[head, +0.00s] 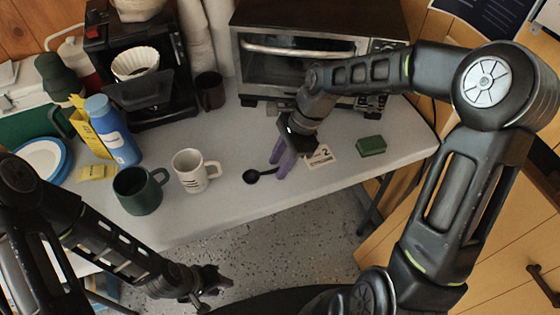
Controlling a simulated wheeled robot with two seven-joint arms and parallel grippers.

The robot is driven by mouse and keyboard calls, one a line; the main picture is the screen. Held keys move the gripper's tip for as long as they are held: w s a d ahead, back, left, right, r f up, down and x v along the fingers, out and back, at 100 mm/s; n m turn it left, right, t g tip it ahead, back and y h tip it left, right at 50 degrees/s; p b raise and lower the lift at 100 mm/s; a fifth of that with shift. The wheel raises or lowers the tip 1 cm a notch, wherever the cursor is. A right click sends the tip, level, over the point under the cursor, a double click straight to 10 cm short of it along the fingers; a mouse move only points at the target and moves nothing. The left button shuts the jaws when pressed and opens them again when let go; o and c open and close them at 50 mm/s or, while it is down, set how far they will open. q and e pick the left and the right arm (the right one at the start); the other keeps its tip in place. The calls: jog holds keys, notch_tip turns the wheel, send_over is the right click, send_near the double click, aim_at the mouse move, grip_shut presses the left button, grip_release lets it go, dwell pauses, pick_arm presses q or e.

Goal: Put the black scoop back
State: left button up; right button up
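The black scoop (251,176) lies on the light grey table, its round bowl to the left and its short handle pointing right. My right gripper (282,165) points down at the handle end, its purple fingers at or just beside the handle. I cannot tell whether they are closed on it. A white card with a "2" (320,156) lies just right of these fingers. My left gripper (214,281) is low in front of the table, away from the scoop; its finger opening is not clear.
A white mug (189,172) and a dark green mug (136,191) stand left of the scoop. A green sponge (371,146) lies to the right. A toaster oven (300,62), brown mug (210,91) and coffee maker (147,95) stand behind. A blue bottle (112,131) is at left.

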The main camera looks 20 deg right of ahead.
jog(key=shift+r, duration=0.1)
jog(key=v, duration=1.2)
jog(key=shift+p, duration=0.3)
dwell(0.6)
